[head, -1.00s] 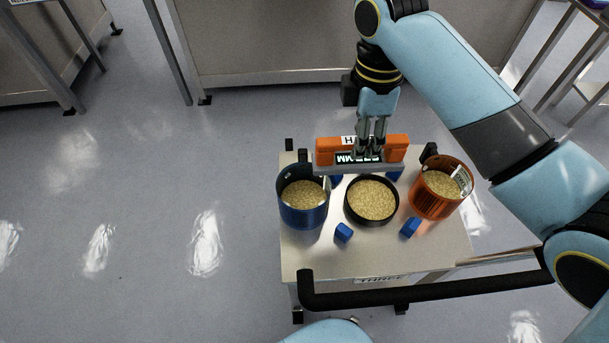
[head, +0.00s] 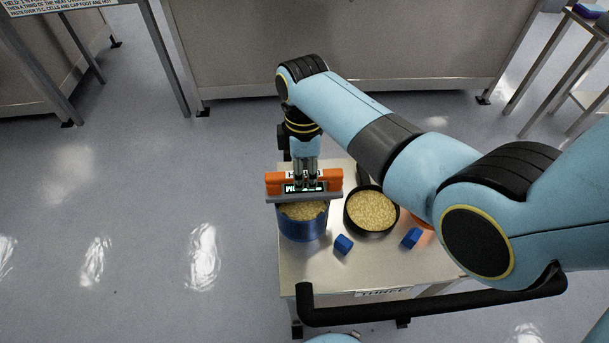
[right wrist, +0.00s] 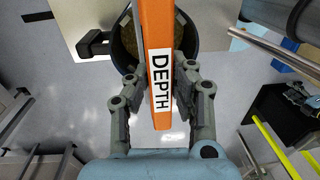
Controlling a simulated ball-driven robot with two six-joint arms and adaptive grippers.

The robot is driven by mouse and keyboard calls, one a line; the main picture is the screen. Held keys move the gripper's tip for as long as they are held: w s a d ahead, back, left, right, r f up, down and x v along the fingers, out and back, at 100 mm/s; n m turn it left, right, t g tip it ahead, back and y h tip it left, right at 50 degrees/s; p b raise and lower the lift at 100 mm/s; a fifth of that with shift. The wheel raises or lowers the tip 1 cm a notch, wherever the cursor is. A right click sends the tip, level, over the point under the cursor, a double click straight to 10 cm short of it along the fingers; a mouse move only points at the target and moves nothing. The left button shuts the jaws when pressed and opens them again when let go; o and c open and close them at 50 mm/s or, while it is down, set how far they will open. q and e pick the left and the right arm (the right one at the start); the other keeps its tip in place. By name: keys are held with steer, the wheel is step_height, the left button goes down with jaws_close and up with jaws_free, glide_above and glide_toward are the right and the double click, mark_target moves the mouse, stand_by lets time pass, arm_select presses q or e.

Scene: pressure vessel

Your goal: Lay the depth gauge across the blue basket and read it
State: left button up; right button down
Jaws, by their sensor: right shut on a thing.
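The depth gauge (head: 274,185) is an orange bar with a grey lower edge and a small lit display, whose text is too small to read. My right gripper (head: 305,186) is shut on its middle from above. The gauge spans the blue basket (head: 303,229), which holds pale grains; whether it rests on the rim or hovers just above I cannot tell. In the right wrist view the gauge (right wrist: 159,45) carries a DEPTH label and lies between the fingers (right wrist: 158,95), over the round basket (right wrist: 122,50). My left gripper is not in view.
A black round pan of grains (head: 371,210) stands right of the blue basket on the trolley top (head: 330,265). Two blue blocks (head: 343,244) (head: 411,237) lie in front. An orange basket (head: 425,222) is mostly hidden behind my right arm. A black handle bar (head: 430,312) runs along the front.

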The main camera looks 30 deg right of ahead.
steer(key=shift+f, duration=0.4)
steer(key=c, duration=1.2)
jaws_free()
steer(key=r, duration=0.4)
steer(key=r+p, duration=0.1)
steer(key=r, duration=0.3)
steer(key=w+r, duration=0.1)
steer(key=r, duration=0.3)
steer(key=shift+d, duration=0.25)
